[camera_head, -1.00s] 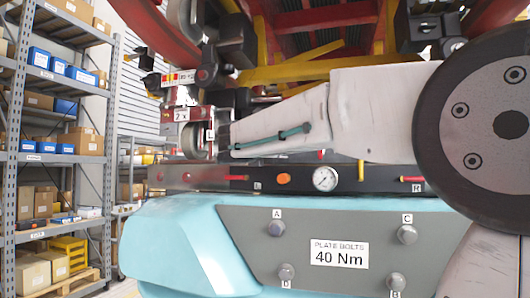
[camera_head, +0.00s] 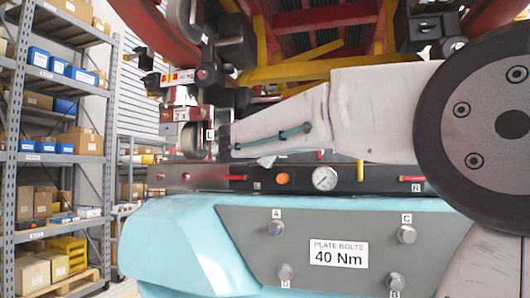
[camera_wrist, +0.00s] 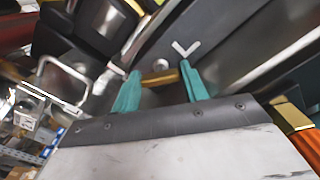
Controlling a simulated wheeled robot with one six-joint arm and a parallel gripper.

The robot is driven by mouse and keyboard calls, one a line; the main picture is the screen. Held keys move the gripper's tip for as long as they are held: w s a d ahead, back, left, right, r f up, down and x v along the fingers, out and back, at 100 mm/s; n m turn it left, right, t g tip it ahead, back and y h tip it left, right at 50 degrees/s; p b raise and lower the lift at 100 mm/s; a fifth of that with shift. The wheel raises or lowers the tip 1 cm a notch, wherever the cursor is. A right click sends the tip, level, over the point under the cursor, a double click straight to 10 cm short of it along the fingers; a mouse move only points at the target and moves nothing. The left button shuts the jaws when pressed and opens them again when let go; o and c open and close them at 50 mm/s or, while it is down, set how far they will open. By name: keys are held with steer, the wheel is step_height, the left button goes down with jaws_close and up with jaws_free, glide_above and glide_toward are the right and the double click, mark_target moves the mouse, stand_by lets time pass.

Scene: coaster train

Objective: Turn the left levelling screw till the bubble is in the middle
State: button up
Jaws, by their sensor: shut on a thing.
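In the wrist view, my gripper (camera_wrist: 158,88) has its two teal fingers on either side of a short brass-coloured bar (camera_wrist: 160,78), shut on it. I take this bar for the left levelling screw. A round silver head sits just beyond it, and a white angle mark (camera_wrist: 187,48), perhaps a letter L, lies close by on the dark plate. I cannot make out a bubble or its vial in either view. In the head view my arm reaches left, and its fingertips are not clear there.
In the head view, a dark bar with a round gauge (camera_head: 325,178) runs below my arm. Under it is a teal housing with a grey bolt plate (camera_head: 340,280). Red and yellow framework crowds above. Shelving (camera_head: 55,150) with boxes stands at the left.

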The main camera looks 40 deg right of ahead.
steer(key=shift+m, duration=0.5)
steer(key=o, duration=1)
steer(key=shift+n, duration=0.3)
